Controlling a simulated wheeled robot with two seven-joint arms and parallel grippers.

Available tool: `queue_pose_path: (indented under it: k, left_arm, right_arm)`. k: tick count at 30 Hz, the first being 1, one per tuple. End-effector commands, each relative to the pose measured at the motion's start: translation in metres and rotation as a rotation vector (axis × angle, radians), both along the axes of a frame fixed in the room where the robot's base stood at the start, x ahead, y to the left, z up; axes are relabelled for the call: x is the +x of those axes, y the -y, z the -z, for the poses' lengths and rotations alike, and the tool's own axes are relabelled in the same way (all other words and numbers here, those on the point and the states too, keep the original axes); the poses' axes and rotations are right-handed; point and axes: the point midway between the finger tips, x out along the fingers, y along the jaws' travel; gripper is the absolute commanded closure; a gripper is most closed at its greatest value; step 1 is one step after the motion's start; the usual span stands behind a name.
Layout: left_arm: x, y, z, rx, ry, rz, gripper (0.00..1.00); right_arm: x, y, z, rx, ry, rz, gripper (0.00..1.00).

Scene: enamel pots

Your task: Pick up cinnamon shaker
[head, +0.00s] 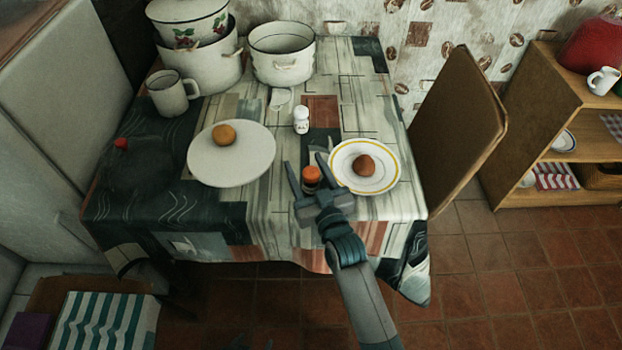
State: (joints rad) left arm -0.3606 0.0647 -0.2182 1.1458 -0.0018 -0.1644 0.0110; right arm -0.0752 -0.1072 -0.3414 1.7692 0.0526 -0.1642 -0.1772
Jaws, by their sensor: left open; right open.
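A small shaker with an orange cap and a dark reddish body (311,176), likely the cinnamon one, stands upright on the table, left of the yellow-rimmed plate. My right gripper (307,168) is open, its two fingers pointing away across the table. The shaker shows between the fingers, nearer the right one; I cannot tell whether they touch it. The gripper's palm hides the shaker's base. A white shaker (301,121) with a dark mark stands farther back.
A yellow-rimmed plate (348,182) with a brown round item lies close right of the gripper. A white plate (210,169) with an orange item lies left. Enamel pots (283,67) and a mug (165,97) stand behind. A chair (458,130) is at right.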

Motion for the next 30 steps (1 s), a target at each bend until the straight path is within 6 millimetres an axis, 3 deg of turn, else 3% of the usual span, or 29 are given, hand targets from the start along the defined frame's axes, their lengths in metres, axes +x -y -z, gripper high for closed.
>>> queue_pose_path:
  k: [15,17,21,30]
  left_arm:
    - [0.0038,0.0034,-0.0015,-0.004,0.006,0.002,0.36]
    - [0.0048,0.0035,-0.0022,-0.004,0.007,0.002,0.36]
    - [0.0064,0.0037,-0.0033,-0.005,0.01,0.001,0.36]
    - [0.006,0.0019,-0.0029,-0.002,0.01,0.002,0.36]
  right_arm:
    - [0.0024,-0.0007,0.0004,-0.001,0.0,0.0,0.47]
    - [0.0025,-0.0006,0.0004,-0.001,0.0,0.0,0.59]
    - [0.0023,-0.0006,0.0005,-0.001,0.0,0.0,0.92]
    - [0.0025,-0.0006,-0.0006,-0.001,0.001,0.0,0.93]
